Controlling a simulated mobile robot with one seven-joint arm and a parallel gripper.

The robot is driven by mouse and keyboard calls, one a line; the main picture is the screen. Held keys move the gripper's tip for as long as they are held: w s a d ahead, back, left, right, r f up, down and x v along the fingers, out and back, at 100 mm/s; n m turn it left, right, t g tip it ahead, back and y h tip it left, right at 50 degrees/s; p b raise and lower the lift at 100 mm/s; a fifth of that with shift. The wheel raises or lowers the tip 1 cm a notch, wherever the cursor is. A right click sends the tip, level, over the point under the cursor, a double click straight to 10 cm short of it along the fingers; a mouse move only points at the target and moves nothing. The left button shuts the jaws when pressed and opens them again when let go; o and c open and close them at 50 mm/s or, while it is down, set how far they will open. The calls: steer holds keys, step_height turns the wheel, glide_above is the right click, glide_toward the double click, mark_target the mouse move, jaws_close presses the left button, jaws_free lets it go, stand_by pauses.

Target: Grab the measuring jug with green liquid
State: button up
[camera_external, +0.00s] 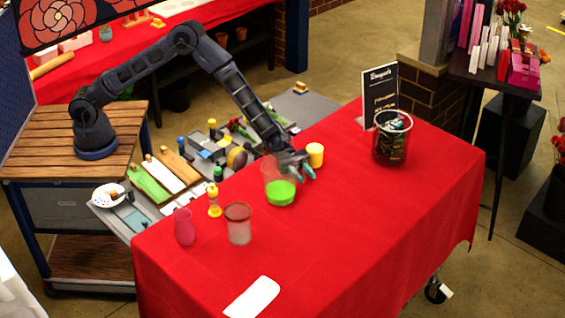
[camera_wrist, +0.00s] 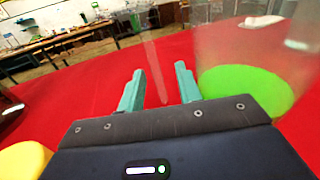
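The clear measuring jug (camera_external: 279,178) with bright green liquid stands upright on the red-covered table in the external view. In the wrist view the jug (camera_wrist: 245,85) is close on the right, beside the right finger, partly cut off by my gripper's body. My gripper (camera_external: 302,168) is low at the jug's upper right side. Its two teal fingers (camera_wrist: 158,85) are apart in the wrist view. A faint clear strip shows between them; I cannot tell whether it is part of the jug. Nothing is visibly clamped.
A yellow cylinder (camera_external: 315,154) stands close behind my gripper. A brown-rimmed glass (camera_external: 238,225), a pink vase (camera_external: 184,226) and a yellow bottle (camera_external: 214,200) stand left of the jug. The table's front right is clear.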

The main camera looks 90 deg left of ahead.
jaws_close()
steer(key=shift+r, duration=0.25)
